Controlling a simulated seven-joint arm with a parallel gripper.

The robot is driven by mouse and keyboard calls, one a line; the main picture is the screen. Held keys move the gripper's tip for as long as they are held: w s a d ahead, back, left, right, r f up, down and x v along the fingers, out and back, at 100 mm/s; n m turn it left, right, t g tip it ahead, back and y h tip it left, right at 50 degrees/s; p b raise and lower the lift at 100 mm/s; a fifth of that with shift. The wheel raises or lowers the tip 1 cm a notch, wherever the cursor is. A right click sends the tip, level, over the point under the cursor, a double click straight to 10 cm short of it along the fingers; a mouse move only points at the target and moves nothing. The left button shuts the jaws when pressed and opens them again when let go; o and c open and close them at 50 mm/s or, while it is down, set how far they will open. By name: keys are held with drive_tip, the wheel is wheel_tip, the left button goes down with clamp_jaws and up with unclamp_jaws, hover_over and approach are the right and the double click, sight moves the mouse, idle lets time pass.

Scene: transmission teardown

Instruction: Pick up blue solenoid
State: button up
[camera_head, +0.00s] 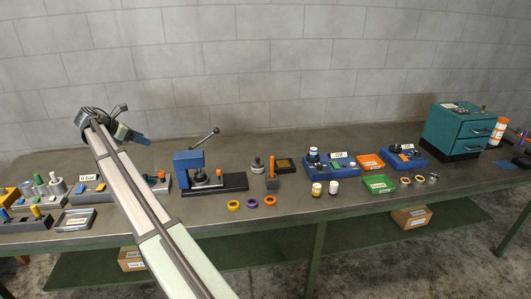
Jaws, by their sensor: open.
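My arm reaches from the bottom of the view up to the left, and its wrist end with my gripper (141,139) hangs above the back left of the bench. The gripper is open; its fingers are small here and nothing shows between them. Small blue parts stand at the left: one in the dark holder (28,221) at the front left edge, beside yellow ones, and a blue part (80,188) on the grey block below the "0 bar" sign (87,177). I cannot tell for sure which is the blue solenoid. My gripper is apart from both, higher and to their right.
A grey tray (65,226) lies near the front edge. My arm hides part of the block behind it. A blue press (188,162) with a lever stands to the right. Farther right are coloured rings, orange (371,155) and green trays (366,187), and a teal drawer cabinet (445,121).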

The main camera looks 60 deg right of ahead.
drive_tip(key=s+d+r+g, duration=0.2)
drive_tip(key=s+d, duration=0.3)
drive_tip(key=d, duration=0.4)
drive_tip(key=s+d+r+g, duration=0.1)
drive_tip(key=s+d, duration=0.4)
drive_tip(key=d, duration=0.3)
drive_tip(key=m+t+y, duration=0.1)
drive_tip(key=t+y, duration=0.4)
drive_tip(key=y, duration=0.5)
hover_over(314, 148)
wheel_tip(314, 148, down, 2)
drive_tip(key=f, duration=0.8)
drive_tip(key=shift+s+a+f, duration=0.15)
drive_tip(key=shift+s+a, duration=0.05)
drive_tip(key=shift+a, duration=0.05)
drive_tip(key=shift+w+d+f, duration=0.1)
drive_tip(key=shift+f, duration=1.3)
drive_tip(key=shift+w+d+f, duration=0.1)
drive_tip(key=shift+f, duration=1.3)
clamp_jaws()
